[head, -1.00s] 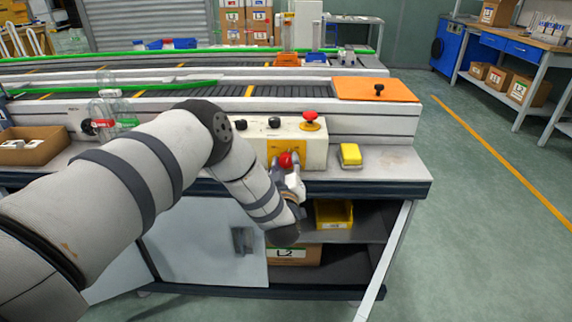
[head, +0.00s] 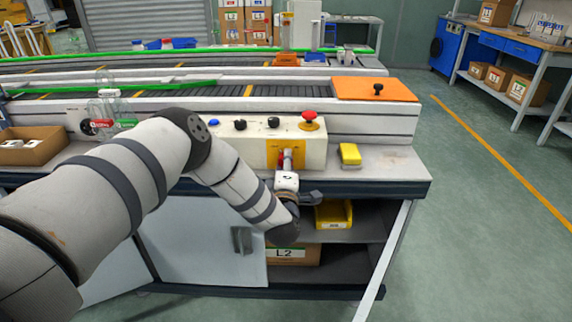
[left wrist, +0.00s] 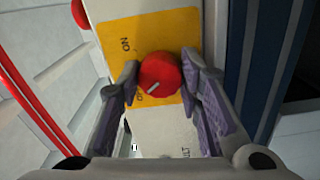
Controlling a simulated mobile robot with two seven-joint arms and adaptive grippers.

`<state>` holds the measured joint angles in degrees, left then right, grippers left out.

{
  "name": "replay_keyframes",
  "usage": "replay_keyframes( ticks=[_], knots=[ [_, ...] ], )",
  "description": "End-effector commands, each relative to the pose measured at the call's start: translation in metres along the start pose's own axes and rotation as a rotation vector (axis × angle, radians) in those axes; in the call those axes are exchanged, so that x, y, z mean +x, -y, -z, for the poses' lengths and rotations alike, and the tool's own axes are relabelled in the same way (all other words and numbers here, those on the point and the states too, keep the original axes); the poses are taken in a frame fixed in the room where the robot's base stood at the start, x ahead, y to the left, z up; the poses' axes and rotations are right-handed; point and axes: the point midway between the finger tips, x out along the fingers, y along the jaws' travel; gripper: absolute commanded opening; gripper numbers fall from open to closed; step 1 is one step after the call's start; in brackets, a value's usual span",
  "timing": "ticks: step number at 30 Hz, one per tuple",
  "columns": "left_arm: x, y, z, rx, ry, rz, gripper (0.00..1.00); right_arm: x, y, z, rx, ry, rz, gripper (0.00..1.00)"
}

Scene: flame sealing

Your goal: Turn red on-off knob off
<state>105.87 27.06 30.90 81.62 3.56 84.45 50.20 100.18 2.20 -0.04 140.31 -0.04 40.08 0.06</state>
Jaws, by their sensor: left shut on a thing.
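The red on-off knob (left wrist: 160,73) sits on a yellow plate (left wrist: 180,28) on the front of the white control box (head: 250,152). In the left wrist view its white pointer mark slants to the lower left. The plate reads "ON" at the upper left; another label beside the knob is partly hidden. My left gripper (head: 287,158) is at the plate, and in the left wrist view its fingers are shut on the knob from both sides. In the head view the gripper hides most of the knob. My right gripper is not in view.
A red mushroom button (head: 309,120), black knobs (head: 273,122) and a blue button (head: 213,123) are on top of the box. A yellow block (head: 350,155) lies to the right on the bench. A yellow bin (head: 334,214) stands on the shelf below.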

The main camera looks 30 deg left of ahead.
Motion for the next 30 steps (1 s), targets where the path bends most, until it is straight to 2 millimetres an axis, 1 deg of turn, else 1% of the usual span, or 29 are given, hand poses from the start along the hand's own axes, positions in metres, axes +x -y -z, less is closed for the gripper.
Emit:
replay_keyframes(
  ticks=[6,10,28,29,30],
  knots=[
    [-0.001,0.0017,-0.0013,-0.102,0.003,0.004,0.05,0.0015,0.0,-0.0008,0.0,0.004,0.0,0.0],
    [-0.0011,0.0015,-0.0014,-0.139,0.004,0.004,0.05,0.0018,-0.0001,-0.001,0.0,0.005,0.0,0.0],
    [-0.001,0.0011,-0.0015,-0.17,0.004,0.004,0.05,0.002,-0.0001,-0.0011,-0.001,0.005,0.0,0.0],
    [-0.0011,0.0011,-0.0015,-0.17,0.004,0.004,0.39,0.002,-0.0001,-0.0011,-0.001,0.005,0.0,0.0],
    [-0.001,0.001,-0.0015,-0.17,0.004,0.004,0.48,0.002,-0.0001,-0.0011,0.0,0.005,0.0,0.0]
  ],
)
